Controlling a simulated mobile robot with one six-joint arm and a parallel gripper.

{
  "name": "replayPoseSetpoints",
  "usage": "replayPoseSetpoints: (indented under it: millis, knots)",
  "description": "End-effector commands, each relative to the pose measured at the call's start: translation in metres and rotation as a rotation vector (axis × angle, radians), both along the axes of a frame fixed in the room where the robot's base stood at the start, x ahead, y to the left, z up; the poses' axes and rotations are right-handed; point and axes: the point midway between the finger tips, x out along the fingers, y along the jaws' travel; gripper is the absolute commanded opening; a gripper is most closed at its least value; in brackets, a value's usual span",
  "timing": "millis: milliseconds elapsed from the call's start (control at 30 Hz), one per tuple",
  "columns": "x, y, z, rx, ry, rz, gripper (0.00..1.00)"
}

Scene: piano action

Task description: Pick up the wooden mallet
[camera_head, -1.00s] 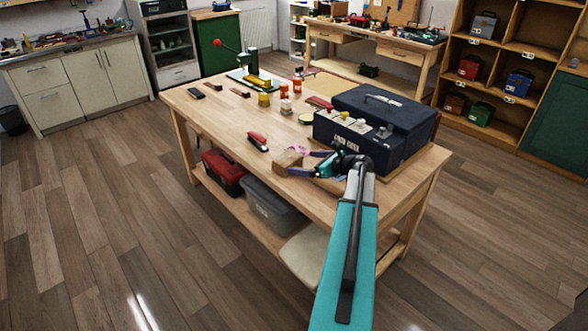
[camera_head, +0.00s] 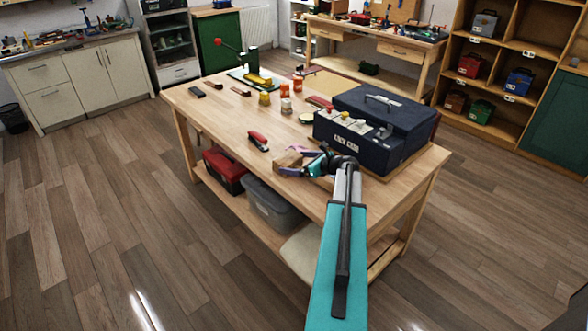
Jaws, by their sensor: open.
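The wooden mallet (camera_head: 287,159) lies near the front edge of the wooden workbench, seen as a light brown block-shaped head. Its handle cannot be made out. My gripper (camera_head: 287,161) is open, with one purple finger on the far side of the mallet head and the other on the near side. Whether the fingers touch the wood cannot be told. My teal arm reaches in from the lower right and the wrist hides part of the bench behind the mallet.
A dark blue tool case (camera_head: 375,122) stands close right of my gripper. A red stapler-like tool (camera_head: 258,140) lies to the left. The bench's (camera_head: 215,115) left part is mostly clear.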

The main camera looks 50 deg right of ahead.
Motion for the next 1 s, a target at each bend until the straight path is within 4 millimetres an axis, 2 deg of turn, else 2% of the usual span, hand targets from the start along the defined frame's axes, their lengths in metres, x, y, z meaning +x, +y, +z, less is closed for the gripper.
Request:
replayPoseSetpoints:
  millis: [133,400,767,1000]
  knots:
    - [0.0,0.0,0.0,0.0,0.0,0.0,0.98]
    - [0.0,0.0,0.0,0.0,0.0,-0.001,0.54]
    - [-0.001,-0.001,0.003,0.0,-0.002,-0.001,0.54]
    - [-0.001,-0.001,0.018,-0.002,-0.002,-0.001,0.54]
